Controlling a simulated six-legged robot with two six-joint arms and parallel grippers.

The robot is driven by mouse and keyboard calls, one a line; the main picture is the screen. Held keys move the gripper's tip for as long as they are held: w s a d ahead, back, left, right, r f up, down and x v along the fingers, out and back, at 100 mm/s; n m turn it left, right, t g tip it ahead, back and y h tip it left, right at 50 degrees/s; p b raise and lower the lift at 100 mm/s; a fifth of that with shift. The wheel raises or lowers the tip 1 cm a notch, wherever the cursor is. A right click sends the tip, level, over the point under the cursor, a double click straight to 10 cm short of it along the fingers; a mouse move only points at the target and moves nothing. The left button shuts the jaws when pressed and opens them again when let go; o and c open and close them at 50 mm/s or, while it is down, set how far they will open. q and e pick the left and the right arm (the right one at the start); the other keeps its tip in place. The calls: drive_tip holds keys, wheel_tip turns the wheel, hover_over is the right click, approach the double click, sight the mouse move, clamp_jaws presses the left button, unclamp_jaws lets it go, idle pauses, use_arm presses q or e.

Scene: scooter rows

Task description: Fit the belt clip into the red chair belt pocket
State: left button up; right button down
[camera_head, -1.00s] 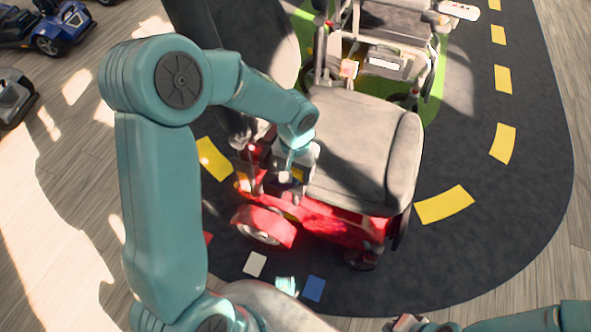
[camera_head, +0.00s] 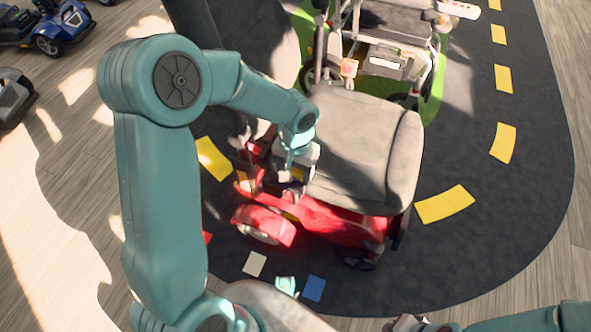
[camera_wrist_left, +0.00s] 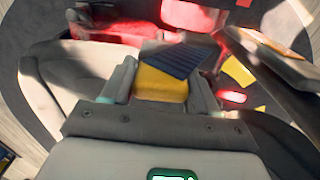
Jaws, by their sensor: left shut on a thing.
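The red chair has a grey seat (camera_head: 365,145) and a red base (camera_head: 330,226). My left gripper (camera_head: 291,182) is low at the left side of the seat, above the base. In the left wrist view its fingers are shut on the belt clip (camera_wrist_left: 163,82), a yellow block with a dark blue ridged top. A blurred, bright red-orange piece (camera_wrist_left: 195,15) lies beyond the clip, apart from it in that view; I cannot tell whether it is the belt pocket. My right gripper (camera_head: 406,323) is partly in view at the bottom edge; its jaws are unclear.
A second chair (camera_head: 385,55) stands close behind on a green patch. A blue scooter (camera_head: 45,25) and a grey one (camera_head: 12,97) are at the far left. The dark mat (camera_head: 480,240) with yellow dashes is clear to the right.

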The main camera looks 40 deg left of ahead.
use_arm(q)
drive_tip(key=o, duration=1.2)
wheel_tip(320, 180, up, 16)
drive_tip(key=p, duration=0.4)
drive_tip(key=shift+r+p, duration=0.15)
drive_tip(key=shift+p, duration=0.2)
drive_tip(key=shift+s, duration=0.15)
